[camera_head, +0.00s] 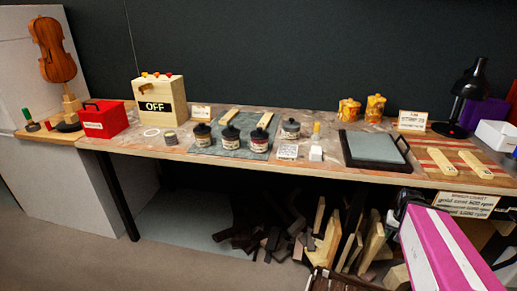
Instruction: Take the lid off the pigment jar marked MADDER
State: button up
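Three small jars with dark knobbed lids stand in a row along the front of a grey-green mat (213,148): a left jar (202,136), a middle jar (229,139) and a right jar (258,141). A fourth, greyer jar (290,130) stands just right of the mat. All look upright and lidded. Their labels are too small to read, so I cannot tell which is marked MADDER. I see no gripper fingers in this view, and nothing touches the jars.
Pale wooden strips lie behind the jars. A small tin (170,138), the OFF box (158,100) and a red box (102,120) stand left. Yellow jars (375,108) stand at the back.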

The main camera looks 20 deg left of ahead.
aim_at(260, 134)
jog(key=k+j+u, duration=0.25)
jog(key=j, duration=0.15)
jog(key=j+u, duration=0.2)
jog(key=j, duration=0.25)
jog(key=k+j+u, duration=0.25)
jog(key=j, duration=0.2)
jog(key=j+u, duration=0.25)
jog(key=j, duration=0.2)
jog(key=i, duration=0.05)
